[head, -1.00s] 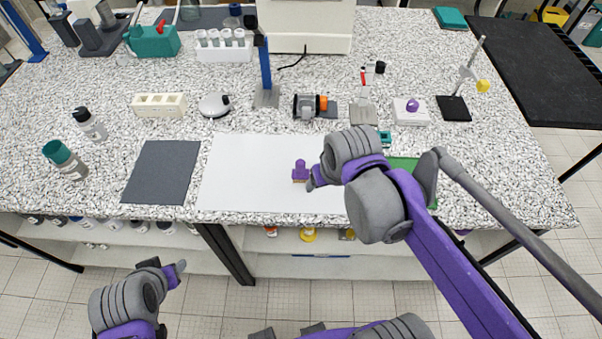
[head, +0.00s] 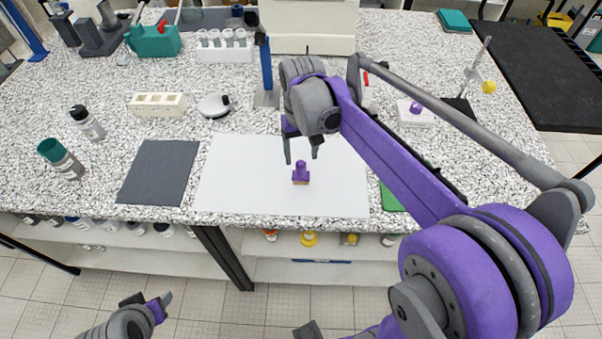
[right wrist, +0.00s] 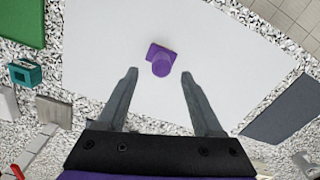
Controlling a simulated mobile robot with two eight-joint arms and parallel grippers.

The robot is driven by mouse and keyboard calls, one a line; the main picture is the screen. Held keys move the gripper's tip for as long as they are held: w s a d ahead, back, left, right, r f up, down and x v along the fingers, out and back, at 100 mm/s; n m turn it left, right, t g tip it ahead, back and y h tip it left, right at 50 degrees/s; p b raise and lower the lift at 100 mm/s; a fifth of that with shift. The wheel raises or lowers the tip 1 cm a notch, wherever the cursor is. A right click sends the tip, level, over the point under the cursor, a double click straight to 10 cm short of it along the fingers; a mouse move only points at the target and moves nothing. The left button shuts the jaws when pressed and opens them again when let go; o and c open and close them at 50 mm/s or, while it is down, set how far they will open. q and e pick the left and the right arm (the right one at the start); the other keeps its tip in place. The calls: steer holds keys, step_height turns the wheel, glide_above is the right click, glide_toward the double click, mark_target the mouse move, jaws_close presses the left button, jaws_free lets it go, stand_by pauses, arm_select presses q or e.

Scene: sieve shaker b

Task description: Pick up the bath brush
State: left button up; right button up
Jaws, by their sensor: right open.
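The bath brush, a small purple knob-handled piece with a tan underside (head: 300,174), stands upright on the white sheet (head: 240,180). My right gripper (head: 302,154) is open and empty, its fingers pointing down just behind and above the brush. In the right wrist view the brush (right wrist: 160,60) shows a little beyond the right gripper's fingertips (right wrist: 158,75), in line with the gap and apart from both fingers. My left gripper (head: 148,299) is low at the bottom left, away from the table top; its opening is unclear.
A dark grey mat (head: 160,172) lies left of the white sheet and a green mat (head: 391,196) lies right of it, partly behind my arm. The sheet around the brush is clear.

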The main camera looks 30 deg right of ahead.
mark_target(301, 162)
step_height(301, 162, down, 5)
steer(key=shift+a+r, duration=0.1)
steer(key=shift+s, duration=0.1)
jaws_close()
stand_by(0.3)
